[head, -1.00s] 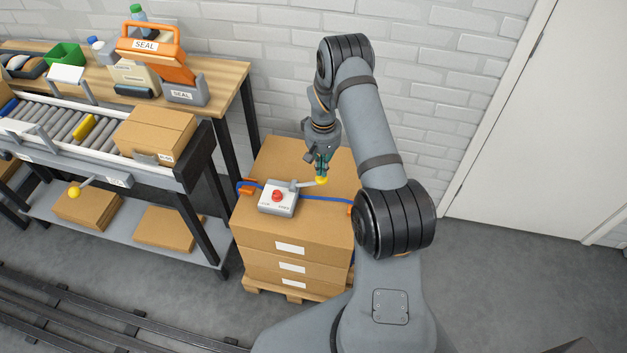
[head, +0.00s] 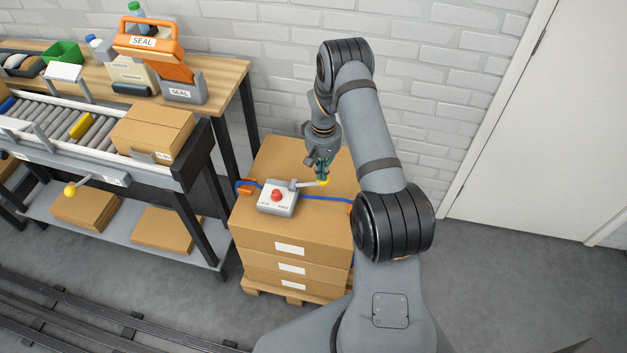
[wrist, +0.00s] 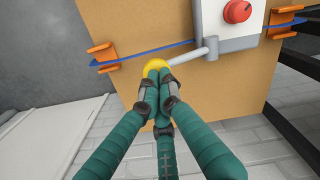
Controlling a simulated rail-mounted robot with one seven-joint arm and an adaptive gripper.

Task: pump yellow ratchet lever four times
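The ratchet lever is a pale grey bar (head: 308,184) with a yellow knob (head: 324,183). It sticks out to the right from a small white and grey box (head: 279,198) with a red button (head: 277,195). My gripper (head: 322,179) is right at the knob. In the wrist view its green fingers (wrist: 159,72) come together at the tips, and the yellow knob (wrist: 156,63) shows just beyond them. The tips seem to touch the knob and hide part of it; I see no knob held between them. The lever bar (wrist: 187,56) runs right to its pivot.
The box sits on stacked cartons (head: 290,228) on a pallet, with a blue strap (head: 325,199) around them. A roller conveyor (head: 60,125) with another yellow-knobbed lever (head: 71,189) stands at left. A brick wall (head: 440,90) is behind; floor at right is clear.

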